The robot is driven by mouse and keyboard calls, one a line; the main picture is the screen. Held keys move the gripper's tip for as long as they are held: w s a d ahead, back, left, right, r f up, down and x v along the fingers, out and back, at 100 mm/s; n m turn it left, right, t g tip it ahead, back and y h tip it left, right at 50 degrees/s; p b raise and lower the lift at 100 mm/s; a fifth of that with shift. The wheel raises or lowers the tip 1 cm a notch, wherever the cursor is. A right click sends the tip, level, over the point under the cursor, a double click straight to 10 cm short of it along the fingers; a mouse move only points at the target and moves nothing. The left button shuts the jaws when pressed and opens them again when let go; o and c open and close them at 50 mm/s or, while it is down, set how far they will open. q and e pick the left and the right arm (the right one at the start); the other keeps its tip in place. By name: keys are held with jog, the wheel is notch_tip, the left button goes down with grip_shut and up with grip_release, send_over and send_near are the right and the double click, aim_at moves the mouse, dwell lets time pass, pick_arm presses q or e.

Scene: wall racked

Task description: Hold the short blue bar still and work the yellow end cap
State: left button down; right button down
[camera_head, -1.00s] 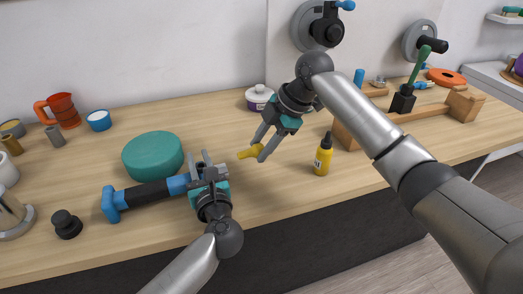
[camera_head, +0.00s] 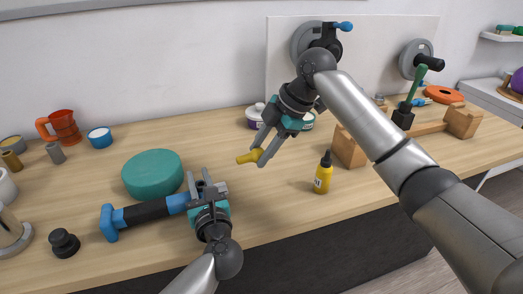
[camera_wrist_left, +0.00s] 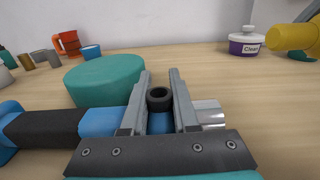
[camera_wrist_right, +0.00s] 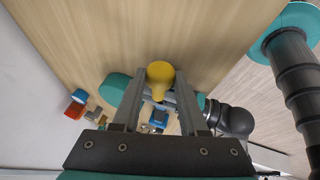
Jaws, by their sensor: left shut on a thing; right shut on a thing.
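The short blue bar (camera_head: 177,203) lies along the table at the left, with a black sleeve, a wider blue left end and a silver right end. It also shows in the left wrist view (camera_wrist_left: 95,122). My left gripper (camera_head: 200,180) is shut on the bar near its silver end, one finger on each side. The yellow end cap (camera_head: 246,158) is held in the air, right of the bar and apart from it. My right gripper (camera_head: 259,154) is shut on the cap, which also shows between its fingers in the right wrist view (camera_wrist_right: 160,75).
A teal round block (camera_head: 152,175) stands just behind the bar. A yellow bottle (camera_head: 323,178) stands right of the cap, and a white-and-purple pot (camera_head: 254,117) behind it. A black knob (camera_head: 64,243) stands at the front left. A wooden rack (camera_head: 350,148) is further right.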

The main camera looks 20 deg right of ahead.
dwell(0.4)
pick_arm(q)
jog(key=c, duration=0.6)
grip_release()
notch_tip(320, 180, up, 14)
jog(key=p, duration=1.2)
pick_arm(e)
notch_tip(320, 180, up, 12)
